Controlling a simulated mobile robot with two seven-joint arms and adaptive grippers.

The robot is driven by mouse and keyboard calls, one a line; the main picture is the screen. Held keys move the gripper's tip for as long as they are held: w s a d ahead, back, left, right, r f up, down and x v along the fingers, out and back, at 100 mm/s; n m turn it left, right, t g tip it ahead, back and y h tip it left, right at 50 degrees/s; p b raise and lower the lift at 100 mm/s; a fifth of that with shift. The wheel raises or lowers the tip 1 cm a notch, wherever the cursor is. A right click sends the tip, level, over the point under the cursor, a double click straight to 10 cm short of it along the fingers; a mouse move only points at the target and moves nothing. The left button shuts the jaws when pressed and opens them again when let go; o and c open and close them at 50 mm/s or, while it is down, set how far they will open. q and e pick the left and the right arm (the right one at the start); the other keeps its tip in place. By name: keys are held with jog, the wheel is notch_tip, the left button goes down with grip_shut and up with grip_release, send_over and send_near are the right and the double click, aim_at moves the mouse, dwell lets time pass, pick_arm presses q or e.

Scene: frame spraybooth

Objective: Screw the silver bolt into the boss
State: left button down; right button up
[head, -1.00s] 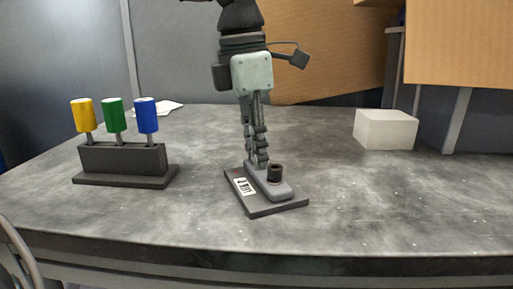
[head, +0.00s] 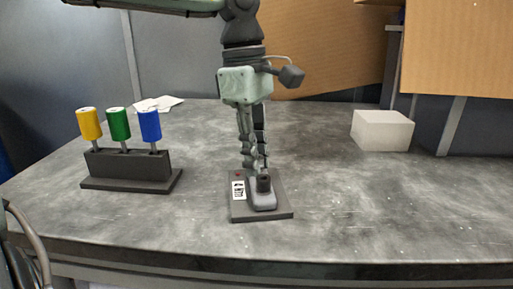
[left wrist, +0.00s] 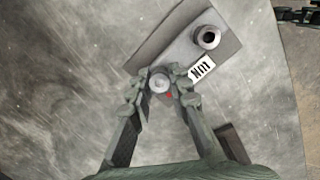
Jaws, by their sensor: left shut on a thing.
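A grey boss block with a dark round socket (head: 264,181) stands on a dark base plate (head: 284,209) with a white label. The socket also shows in the left wrist view (left wrist: 208,37). My left gripper (head: 254,167) points down just behind the socket. In the left wrist view, my left gripper (left wrist: 161,85) is shut on the silver bolt (left wrist: 159,82). The bolt's round head shows between the fingertips, over the labelled end of the plate and apart from the socket. In the head view the fingers hide the bolt.
A dark rack (head: 128,171) with yellow, green and blue handles stands at the left. A white block (head: 382,130) is at the back right. A dark jointed part, perhaps my right gripper, shows at the left wrist view's top right corner. The table's front right is clear.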

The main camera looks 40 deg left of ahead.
pick_arm(q)
jog(key=shift+r+m+p, duration=0.2)
jog(key=shift+m+p, duration=0.2)
jog(key=shift+m, duration=0.4)
jog(key=shift+m+p, duration=0.3)
jog(key=shift+m, duration=0.4)
jog(key=shift+f+m+g, duration=0.2)
jog(key=shift+m+g, duration=0.1)
jog(key=shift+m, duration=0.7)
jog(key=c, duration=1.7)
grip_release()
